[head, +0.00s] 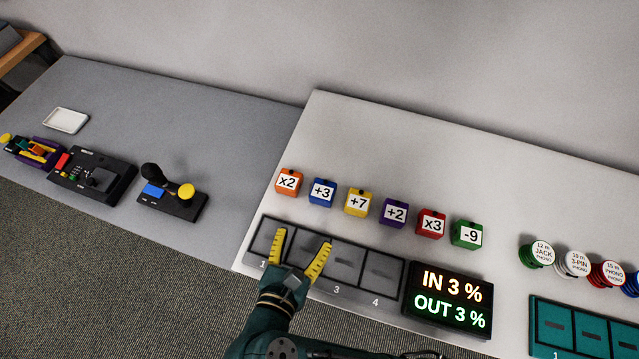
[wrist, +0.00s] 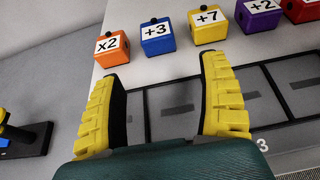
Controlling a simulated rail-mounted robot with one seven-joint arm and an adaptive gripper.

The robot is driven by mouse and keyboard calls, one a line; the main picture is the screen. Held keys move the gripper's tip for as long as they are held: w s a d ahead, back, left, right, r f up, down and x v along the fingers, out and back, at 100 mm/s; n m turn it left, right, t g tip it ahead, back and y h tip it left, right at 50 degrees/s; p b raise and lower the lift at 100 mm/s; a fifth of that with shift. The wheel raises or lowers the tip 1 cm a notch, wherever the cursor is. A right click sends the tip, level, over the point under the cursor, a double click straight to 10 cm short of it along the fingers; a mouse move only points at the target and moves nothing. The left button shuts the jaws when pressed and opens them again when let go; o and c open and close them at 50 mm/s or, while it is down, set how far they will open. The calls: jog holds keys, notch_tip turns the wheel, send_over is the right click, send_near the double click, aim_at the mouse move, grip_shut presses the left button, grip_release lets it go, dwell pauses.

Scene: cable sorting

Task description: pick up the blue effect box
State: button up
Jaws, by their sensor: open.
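The blue effect box (head: 321,193) has a white "+3" label and stands on the white table in a row, between the orange box and the yellow one. It also shows in the wrist view (wrist: 157,37), ahead of the fingertips and roughly between them. My gripper (head: 303,240) has yellow fingers, is open and empty, and is over the left slots of the dark tray, on the near side of the box. In the wrist view my gripper (wrist: 163,75) has its fingers wide apart. Nothing hides the blue box.
Beside it stand an orange "x2" box (head: 289,182) and a yellow "+7" box (head: 358,202). Purple (head: 394,212), red (head: 431,223) and green (head: 467,234) boxes continue right. The dark slotted tray (head: 383,270) and a display (head: 448,300) lie in front. The table behind the row is clear.

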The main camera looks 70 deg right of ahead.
aim_at(320, 201)
jog(key=x, duration=0.4)
jog(key=b+x, duration=0.1)
jog(key=x, duration=0.4)
jog(key=shift+w+d, duration=0.2)
jog(key=b+x, duration=0.2)
jog(key=x, duration=0.3)
jog(key=shift+a+f, duration=0.15)
jog(key=shift+d+f, duration=0.1)
jog(key=shift+d, duration=0.3)
jog(key=shift+c, duration=0.4)
jog(key=c, duration=0.9)
jog(key=shift+c, duration=0.3)
